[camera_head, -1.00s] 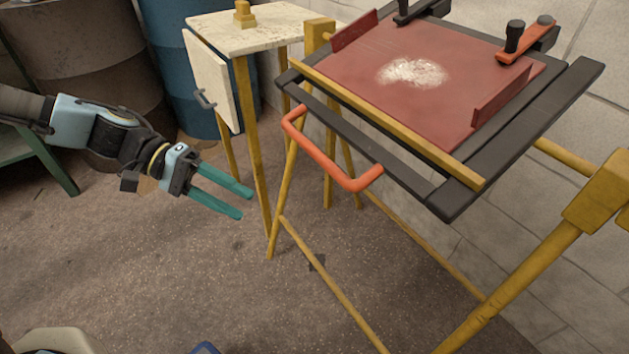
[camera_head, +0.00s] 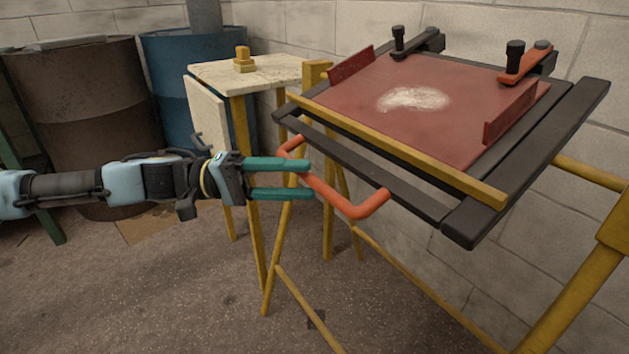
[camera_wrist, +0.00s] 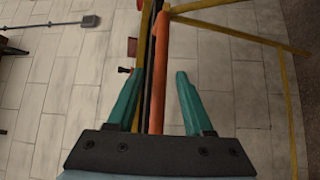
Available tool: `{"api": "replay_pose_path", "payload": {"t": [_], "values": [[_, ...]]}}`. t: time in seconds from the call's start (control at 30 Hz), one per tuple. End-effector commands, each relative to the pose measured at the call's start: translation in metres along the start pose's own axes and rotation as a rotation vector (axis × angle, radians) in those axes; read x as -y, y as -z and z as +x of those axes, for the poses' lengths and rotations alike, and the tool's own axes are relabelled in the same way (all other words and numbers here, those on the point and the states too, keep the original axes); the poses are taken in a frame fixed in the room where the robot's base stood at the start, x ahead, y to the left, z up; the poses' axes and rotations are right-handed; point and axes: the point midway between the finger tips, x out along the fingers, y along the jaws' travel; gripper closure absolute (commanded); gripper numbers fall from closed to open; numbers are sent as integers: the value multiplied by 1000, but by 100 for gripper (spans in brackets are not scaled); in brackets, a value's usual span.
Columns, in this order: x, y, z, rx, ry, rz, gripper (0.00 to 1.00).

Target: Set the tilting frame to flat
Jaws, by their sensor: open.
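The tilting frame (camera_head: 420,209) is a dark frame on yellow legs, carrying a red panel (camera_head: 355,85) with a pale patch. It looks tilted, its far side higher than the handle side. An orange bar handle (camera_head: 336,196) juts from its near left edge. My gripper (camera_head: 310,179) is open, its green fingers at the left part of the handle. In the wrist view, the handle (camera_wrist: 158,70) runs between the two open fingers of my gripper (camera_wrist: 157,78). I cannot tell whether either finger touches it.
A small pale table (camera_head: 215,74) with a yellow block (camera_head: 243,60) on top stands behind my gripper. A brown drum (camera_head: 80,110) and a blue drum (camera_head: 175,50) stand at the back left. A block wall (camera_head: 590,130) is close behind the frame. The floor in front is clear.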

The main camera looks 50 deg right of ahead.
Motion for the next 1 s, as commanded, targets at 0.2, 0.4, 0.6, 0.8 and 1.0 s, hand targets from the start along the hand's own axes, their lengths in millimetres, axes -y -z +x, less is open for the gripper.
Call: {"api": "replay_pose_path", "payload": {"t": [0.2, 0.4, 0.6, 0.8, 1.0], "values": [[0, -1, 27, 2, -1, -2, 48], [0, 0, 33, 0, 0, -1, 48], [0, 0, 33, 0, 0, -1, 50], [0, 0, 33, 0, 1, -1, 72], [0, 0, 33, 0, 1, -1, 95]]}}
